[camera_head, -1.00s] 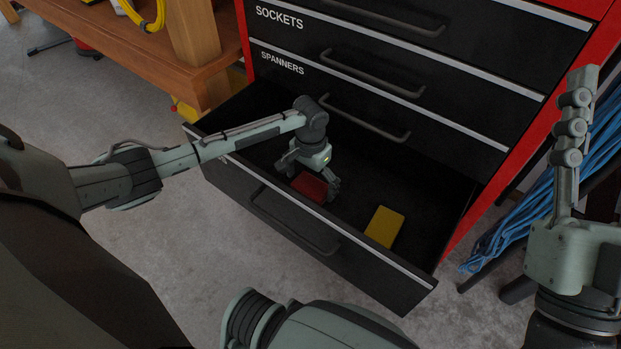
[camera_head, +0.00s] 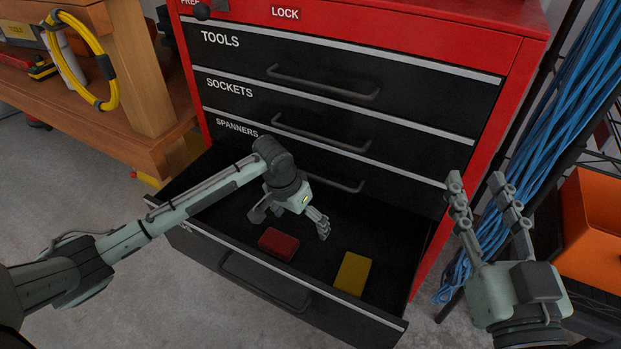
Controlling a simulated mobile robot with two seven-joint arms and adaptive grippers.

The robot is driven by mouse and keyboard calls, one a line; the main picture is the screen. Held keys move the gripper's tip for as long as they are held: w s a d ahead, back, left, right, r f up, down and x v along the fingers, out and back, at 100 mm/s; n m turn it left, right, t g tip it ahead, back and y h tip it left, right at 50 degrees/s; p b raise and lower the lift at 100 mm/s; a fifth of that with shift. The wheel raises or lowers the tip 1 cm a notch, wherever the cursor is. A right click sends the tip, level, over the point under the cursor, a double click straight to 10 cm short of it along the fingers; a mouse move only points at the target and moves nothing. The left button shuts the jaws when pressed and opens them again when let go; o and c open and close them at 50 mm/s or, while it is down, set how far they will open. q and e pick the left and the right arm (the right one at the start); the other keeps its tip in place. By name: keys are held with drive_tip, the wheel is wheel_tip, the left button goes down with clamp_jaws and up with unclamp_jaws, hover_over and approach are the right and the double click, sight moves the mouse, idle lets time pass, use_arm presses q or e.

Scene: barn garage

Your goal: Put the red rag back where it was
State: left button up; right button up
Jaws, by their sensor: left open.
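The red rag (camera_head: 278,243) is a small folded block lying in the open bottom drawer (camera_head: 262,283) of the red tool chest. A yellow folded rag (camera_head: 352,273) lies to its right in the same drawer, apart from it. My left gripper (camera_head: 290,219) is open and empty, above the drawer just behind and above the red rag, with a gap between them. My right gripper (camera_head: 485,190) is raised at the right, in front of the chest's right side, fingers pointing up and spread apart, with nothing between them.
The closed drawers marked TOOLS (camera_head: 325,80), SOCKETS and SPANNERS rise behind the open drawer. A wooden workbench (camera_head: 135,60) with a yellow coiled cable (camera_head: 108,75) stands at the left. Blue cables (camera_head: 545,120) and an orange bin (camera_head: 595,235) are at the right.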

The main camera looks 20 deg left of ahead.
use_arm(q)
drive_tip(key=s+d+r+m+t+h, duration=0.1)
drive_tip(key=s+d+r+t+h, duration=0.2)
drive_tip(key=d, duration=0.5)
drive_tip(key=d+r+m+t+h, duration=0.1)
drive_tip(key=d+r+t+h, duration=0.1)
drive_tip(key=d+r+t, duration=0.35)
drive_tip(key=s+a+r+t, duration=0.1)
drive_tip(key=s+r+t, duration=0.2)
drive_tip(key=r, duration=0.7)
drive_tip(key=s+a+r+n+t, duration=0.1)
drive_tip(key=s+r+t, duration=0.2)
drive_tip(key=r, duration=0.8)
drive_tip(key=shift+s+a+r+t, duration=0.2)
drive_tip(key=shift+a+t, duration=0.2)
drive_tip(key=shift+t, duration=0.55)
drive_tip(key=shift+a+y, duration=0.1)
drive_tip(key=shift+y, duration=0.2)
